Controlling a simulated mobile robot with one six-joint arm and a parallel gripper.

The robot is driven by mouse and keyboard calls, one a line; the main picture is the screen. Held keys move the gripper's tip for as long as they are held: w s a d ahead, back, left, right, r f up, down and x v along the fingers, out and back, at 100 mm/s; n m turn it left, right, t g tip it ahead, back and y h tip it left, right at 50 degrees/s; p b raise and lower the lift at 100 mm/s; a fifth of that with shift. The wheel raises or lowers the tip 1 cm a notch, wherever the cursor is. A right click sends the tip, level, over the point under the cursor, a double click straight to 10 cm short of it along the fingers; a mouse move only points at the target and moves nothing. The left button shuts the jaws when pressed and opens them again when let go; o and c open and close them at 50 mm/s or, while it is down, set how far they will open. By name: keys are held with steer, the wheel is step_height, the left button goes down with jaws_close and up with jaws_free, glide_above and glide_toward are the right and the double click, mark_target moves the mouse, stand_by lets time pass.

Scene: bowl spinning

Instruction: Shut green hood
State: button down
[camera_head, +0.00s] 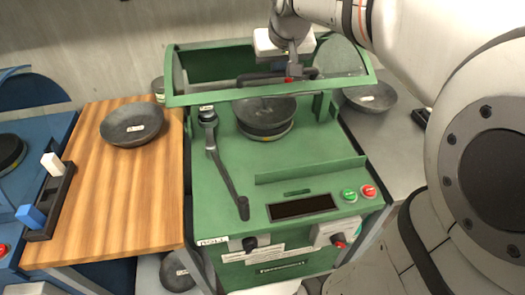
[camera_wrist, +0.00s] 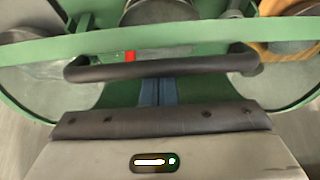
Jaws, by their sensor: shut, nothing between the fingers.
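The green hood (camera_head: 215,97) of the green machine is raised. It has a green front bar, clear curved side panels and a dark handle (camera_head: 262,78). In the wrist view the hood's green bar (camera_wrist: 200,35) crosses the top, with the handle (camera_wrist: 200,67) just below it. My gripper (camera_head: 292,74) is at the handle, near its right part in the head view. Its fingers (camera_wrist: 158,88) are shut and empty, and reach up to the handle's edge. I cannot tell whether they touch it. A grey bowl (camera_head: 264,113) sits in the machine below the hood.
A wooden table (camera_head: 110,190) with a bowl (camera_head: 131,124) is left. Another bowl (camera_head: 371,98) lies on the grey surface at right.

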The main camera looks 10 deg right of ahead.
steer(key=shift+s+f+b, duration=0.65)
steer(key=shift+s+b, duration=0.05)
steer(key=shift+s, duration=0.05)
steer(key=s+f+b, duration=0.7)
steer(key=s, duration=0.1)
steer(key=shift+f+b, duration=0.3)
stand_by(0.3)
step_height(320, 180, up, 10)
steer(key=p, duration=0.7)
steer(key=shift+w, duration=0.2)
steer(key=shift+p, duration=0.3)
